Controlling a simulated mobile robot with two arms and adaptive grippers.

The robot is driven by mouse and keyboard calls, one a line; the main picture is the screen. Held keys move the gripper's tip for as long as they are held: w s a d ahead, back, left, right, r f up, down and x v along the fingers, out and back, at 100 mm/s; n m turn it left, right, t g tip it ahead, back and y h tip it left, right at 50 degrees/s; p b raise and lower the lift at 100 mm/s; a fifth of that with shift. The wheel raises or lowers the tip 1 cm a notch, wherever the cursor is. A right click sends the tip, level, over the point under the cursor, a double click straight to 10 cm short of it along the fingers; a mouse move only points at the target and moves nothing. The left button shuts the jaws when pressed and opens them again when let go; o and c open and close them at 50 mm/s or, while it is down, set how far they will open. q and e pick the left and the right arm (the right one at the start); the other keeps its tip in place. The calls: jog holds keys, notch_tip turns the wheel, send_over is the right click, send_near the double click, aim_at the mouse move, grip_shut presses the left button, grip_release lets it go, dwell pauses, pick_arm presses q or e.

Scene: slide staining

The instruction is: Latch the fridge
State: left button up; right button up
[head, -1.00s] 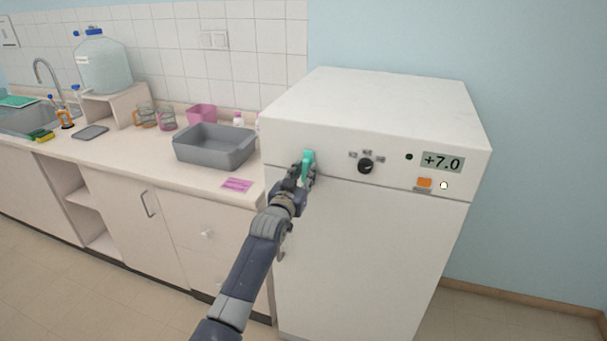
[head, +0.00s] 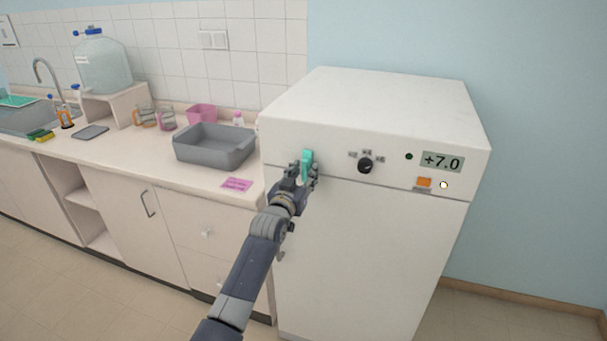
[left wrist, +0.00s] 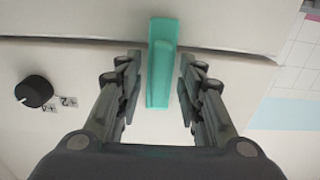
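The white fridge (head: 370,235) stands at the right end of the counter, with its door closed as far as I can see. Its teal latch handle (head: 307,163) is upright on the upper left of the front. In the left wrist view the latch (left wrist: 162,62) crosses the seam between door and panel. My left gripper (head: 303,174) is at the latch; in the left wrist view its fingers (left wrist: 160,95) stand apart on either side of it, with gaps showing. My right gripper is not in view.
A black knob (head: 366,166), a +7.0 display (head: 442,162) and an orange switch (head: 424,182) are on the fridge panel. A grey basin (head: 214,147) and a pink note (head: 237,184) are on the counter to the left. Free floor lies in front.

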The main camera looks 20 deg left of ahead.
pick_arm(q)
jog(key=shift+s, duration=0.15)
jog(key=s, duration=1.1)
jog(key=shift+s+a, duration=0.2)
jog(key=shift+s, duration=0.15)
jog(key=shift+f, duration=0.1)
jog(key=s+d+f+g, duration=0.1)
jog(key=s+f+g, duration=0.1)
jog(key=f, duration=1)
jog(key=s+f+g, duration=0.2)
jog(key=f, duration=0.9)
jog(key=s+f+m+g+b, duration=0.1)
jog(key=s+f+g, duration=0.2)
jog(key=s+f, duration=0.6)
jog(key=s+f+g+b, duration=0.15)
jog(key=s+f, duration=0.35)
jog(key=f, duration=0.8)
jog(key=s+f+g, duration=0.2)
jog(key=s+f, duration=0.4)
jog(key=s, duration=0.7)
jog(key=s+a+f+g, duration=0.1)
jog(key=s+f+g, duration=0.2)
jog(key=s+f, duration=0.4)
jog(key=s+f+m+g, duration=0.1)
jog(key=s+f+g, duration=0.2)
jog(key=s, duration=1.7)
notch_tip(320, 180, down, 4)
jog(key=shift+s+a+f+y, duration=0.2)
jog(key=shift+a+y, duration=0.05)
jog(key=shift+y, duration=0.05)
